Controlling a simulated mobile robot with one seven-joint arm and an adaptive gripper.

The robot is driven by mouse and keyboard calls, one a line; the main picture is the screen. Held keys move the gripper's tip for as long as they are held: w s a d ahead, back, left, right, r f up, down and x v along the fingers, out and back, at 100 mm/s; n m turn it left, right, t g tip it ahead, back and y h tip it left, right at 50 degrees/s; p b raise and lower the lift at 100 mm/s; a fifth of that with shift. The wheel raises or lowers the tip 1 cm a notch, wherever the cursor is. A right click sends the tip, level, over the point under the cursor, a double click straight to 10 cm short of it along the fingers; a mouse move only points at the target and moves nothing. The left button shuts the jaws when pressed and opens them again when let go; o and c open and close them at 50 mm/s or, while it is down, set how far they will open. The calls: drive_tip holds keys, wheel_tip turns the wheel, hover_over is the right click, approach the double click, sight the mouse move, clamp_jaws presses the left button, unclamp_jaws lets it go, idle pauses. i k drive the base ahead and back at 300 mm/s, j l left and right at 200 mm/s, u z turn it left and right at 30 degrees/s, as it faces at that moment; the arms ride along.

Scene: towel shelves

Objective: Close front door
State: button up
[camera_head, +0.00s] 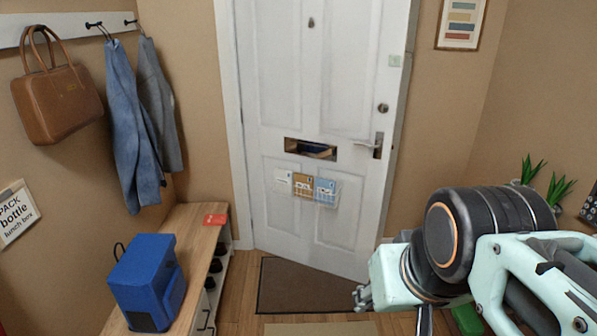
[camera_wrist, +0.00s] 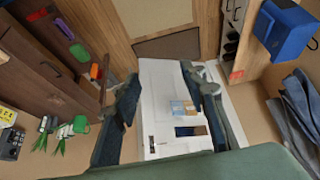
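The white front door (camera_head: 345,225) stands ajar, hinged on its left. Its bottom edge slants towards me at the right and its free right edge shows. It has a lever handle (camera_head: 369,146) with a lock above, and a mail slot (camera_head: 311,149) with cards below it. My gripper (camera_head: 362,296) is low, in front of the door's lower right corner in the head view, and apart from the handle. In the wrist view, the door (camera_wrist: 160,76) appears upside down between the spread fingers of my gripper (camera_wrist: 160,84). The gripper is open, with nothing between its fingers.
A wooden bench (camera_head: 198,228) with a blue bag (camera_head: 148,282) and shoes runs along the left wall. A brown bag (camera_head: 58,100) and jackets (camera_head: 131,130) hang above. A dark doormat (camera_head: 300,288) lies before the door. A dark cabinet (camera_wrist: 45,70) shows in the wrist view.

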sight(326, 84)
drive_tip(key=i+l+u, duration=0.25)
drive_tip(key=i+l, duration=0.2)
drive_tip(key=i+l+u, duration=0.3)
drive_tip(key=i+l, duration=0.3)
drive_tip(key=i+l+u, duration=0.25)
drive_tip(key=i+l, duration=0.2)
drive_tip(key=l, duration=0.25)
